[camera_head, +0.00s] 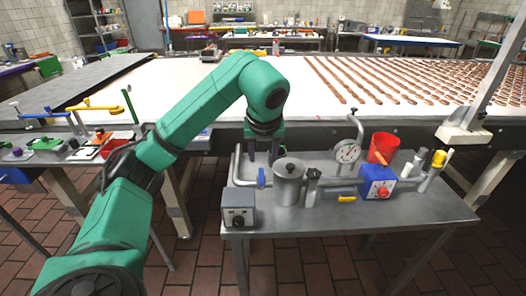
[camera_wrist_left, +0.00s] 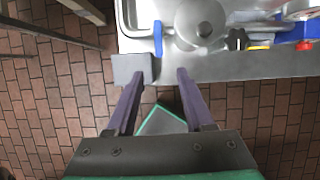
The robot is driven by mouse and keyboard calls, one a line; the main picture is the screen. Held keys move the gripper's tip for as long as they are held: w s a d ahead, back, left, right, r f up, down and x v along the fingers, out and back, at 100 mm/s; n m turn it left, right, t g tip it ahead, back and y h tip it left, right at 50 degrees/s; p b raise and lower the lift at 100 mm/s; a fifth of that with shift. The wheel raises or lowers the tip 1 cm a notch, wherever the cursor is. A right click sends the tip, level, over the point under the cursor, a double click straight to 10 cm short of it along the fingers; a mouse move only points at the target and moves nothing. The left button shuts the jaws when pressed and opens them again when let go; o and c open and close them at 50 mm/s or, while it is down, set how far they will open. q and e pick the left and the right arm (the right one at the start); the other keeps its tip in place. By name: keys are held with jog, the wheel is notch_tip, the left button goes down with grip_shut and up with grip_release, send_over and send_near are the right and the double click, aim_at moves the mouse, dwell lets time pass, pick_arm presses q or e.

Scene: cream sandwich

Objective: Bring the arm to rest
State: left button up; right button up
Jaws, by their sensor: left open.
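My green left arm (camera_head: 194,111) comes in from the lower left of the head view. It bends at a raised elbow and drops toward the metal side table. My left gripper (camera_head: 263,156) points down at the back left of that table, behind a lidded metal pot (camera_head: 288,182). In the left wrist view my left gripper (camera_wrist_left: 161,74) has its two dark fingers apart, with nothing between them. Beyond the fingertips are the table's edge, a grey box (camera_wrist_left: 132,68) and the pot (camera_wrist_left: 201,24). My right gripper is in neither view.
The metal side table (camera_head: 350,217) also carries a grey box with a knob (camera_head: 238,209), a round gauge (camera_head: 347,152), a red bucket (camera_head: 383,147) and a blue box with a dial (camera_head: 376,184). Behind is a long white conveyor (camera_head: 225,85) with rows of brown pieces. Brick floor lies in front.

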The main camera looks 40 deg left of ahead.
pick_arm(q)
jog(key=shift+v, duration=0.9)
jog(key=shift+a, duration=0.1)
